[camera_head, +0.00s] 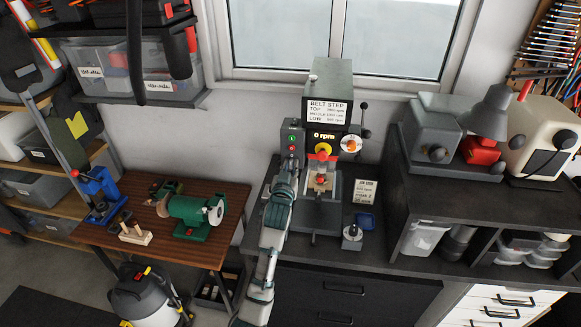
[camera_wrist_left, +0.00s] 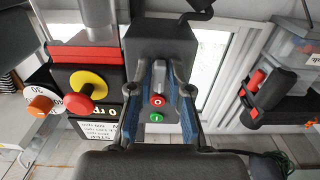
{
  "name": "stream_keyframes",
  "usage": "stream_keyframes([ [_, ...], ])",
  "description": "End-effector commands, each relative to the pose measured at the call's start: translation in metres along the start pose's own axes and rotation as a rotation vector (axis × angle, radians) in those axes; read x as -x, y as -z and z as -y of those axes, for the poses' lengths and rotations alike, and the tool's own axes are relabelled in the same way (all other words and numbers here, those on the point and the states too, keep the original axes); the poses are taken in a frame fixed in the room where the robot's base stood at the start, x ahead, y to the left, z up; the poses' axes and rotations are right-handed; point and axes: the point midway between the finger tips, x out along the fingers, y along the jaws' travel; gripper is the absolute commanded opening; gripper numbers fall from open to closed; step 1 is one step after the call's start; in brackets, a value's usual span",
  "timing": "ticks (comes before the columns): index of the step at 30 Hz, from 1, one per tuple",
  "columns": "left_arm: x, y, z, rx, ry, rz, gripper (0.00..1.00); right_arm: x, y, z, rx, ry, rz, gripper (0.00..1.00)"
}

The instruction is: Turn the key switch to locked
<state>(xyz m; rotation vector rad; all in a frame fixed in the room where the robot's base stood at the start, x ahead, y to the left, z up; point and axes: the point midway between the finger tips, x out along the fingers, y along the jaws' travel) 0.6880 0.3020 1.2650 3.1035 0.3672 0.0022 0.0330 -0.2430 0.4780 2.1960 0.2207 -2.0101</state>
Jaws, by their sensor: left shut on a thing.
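The key switch (camera_wrist_left: 159,74) is a small grey piece on the dark control box (camera_wrist_left: 155,45) in the left wrist view, in line with the red O button (camera_wrist_left: 157,100) and green I button (camera_wrist_left: 156,117). My left gripper (camera_wrist_left: 161,72) has its blue-padded fingers on both sides of the grey piece and is shut on it. In the head view, my left gripper (camera_head: 287,168) reaches up to the lower part of the control box (camera_head: 292,134), left of the drill press (camera_head: 330,85), and hides the key switch. How far the key is turned cannot be read. My right gripper is out of view.
A red mushroom button on yellow (camera_wrist_left: 78,104) and an orange knob (camera_wrist_left: 40,106) sit close to the fingers. The drill press display (camera_head: 323,135) reads 0 rpm. A green bench grinder (camera_head: 190,208) stands left; a shelf unit (camera_head: 440,205) stands right.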

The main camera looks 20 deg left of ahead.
Motion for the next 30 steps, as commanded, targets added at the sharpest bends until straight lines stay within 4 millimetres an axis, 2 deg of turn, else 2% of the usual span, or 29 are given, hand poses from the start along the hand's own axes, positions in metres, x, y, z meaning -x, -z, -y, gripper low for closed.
stream_keyframes([
  [1, 0.0, -0.006, -0.001, -0.001, -0.001, 0.013, 0.0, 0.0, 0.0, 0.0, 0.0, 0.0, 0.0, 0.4],
  [4, 0.0, -0.006, -0.001, -0.001, -0.001, 0.013, 0.0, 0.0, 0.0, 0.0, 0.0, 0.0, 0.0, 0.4],
  [5, 0.0, -0.006, -0.001, -0.001, -0.001, 0.013, 0.23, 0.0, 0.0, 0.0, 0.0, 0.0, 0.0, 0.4],
  [6, 0.0, -0.006, -0.001, -0.001, -0.001, 0.013, 0.33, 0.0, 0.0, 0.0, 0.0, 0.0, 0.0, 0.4],
  [7, 0.0, -0.006, -0.001, -0.001, -0.001, 0.012, 0.38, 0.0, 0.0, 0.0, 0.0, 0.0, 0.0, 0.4],
  [15, 0.001, -0.002, 0.0, -0.001, 0.0, 0.004, 0.38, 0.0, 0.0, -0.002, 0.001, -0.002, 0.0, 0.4],
  [19, 0.009, -0.002, 0.0, -0.001, 0.0, 0.002, 0.38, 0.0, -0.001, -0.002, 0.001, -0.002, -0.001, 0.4],
  [23, 0.033, -0.002, 0.0, 0.0, 0.0, 0.002, 0.38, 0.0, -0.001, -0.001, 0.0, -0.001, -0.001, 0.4],
  [30, 0.087, -0.003, -0.001, -0.001, -0.001, 0.005, 0.38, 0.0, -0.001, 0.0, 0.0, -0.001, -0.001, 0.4],
])
